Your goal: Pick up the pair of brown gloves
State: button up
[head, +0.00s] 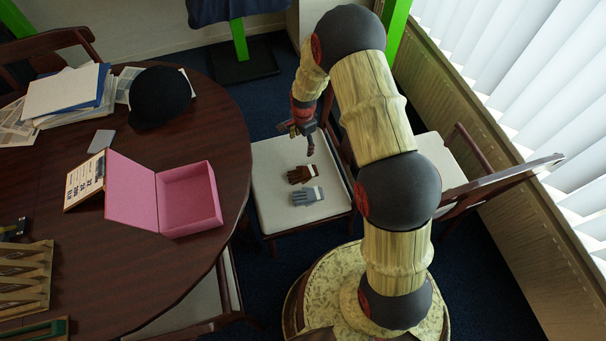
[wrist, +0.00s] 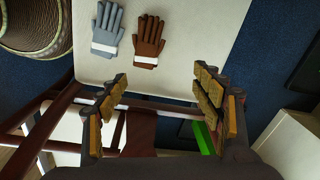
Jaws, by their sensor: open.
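The brown gloves (head: 301,174) lie flat on the pale seat of a chair (head: 267,190), with white cuffs. They also show in the wrist view (wrist: 149,38), at the top centre, fingers pointing up. A grey pair of gloves (head: 307,196) lies right beside them on the same seat, and shows to their left in the wrist view (wrist: 107,28). My gripper (head: 302,138) is above the rear part of the seat, apart from the brown gloves. In the wrist view the fingers of my gripper (wrist: 160,108) are spread wide with nothing between them.
A dark round table (head: 100,245) stands left of the chair, holding an open pink box (head: 188,200), a black cap (head: 159,95) and papers (head: 65,92). The chair's wooden backrest frame (wrist: 60,110) lies below my fingers in the wrist view. Another chair (head: 490,190) stands at right by the window blinds.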

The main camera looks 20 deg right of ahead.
jog(key=m, duration=0.2)
send_over(303, 173)
jog(key=shift+g, duration=0.4)
notch_tip(303, 173, down, 14)
jog(key=shift+d+f+b, duration=0.1)
jog(key=shift+d+b, duration=0.05)
jog(key=shift+b, duration=0.2)
jog(key=shift+w+f+b, duration=0.15)
jog(key=shift+f+b, duration=0.9)
jog(key=shift+f, duration=1.7)
jog(key=shift+c, duration=0.6)
jog(key=c, duration=1.1)
jog(key=shift+r, duration=0.1)
jog(key=shift+c, duration=0.2)
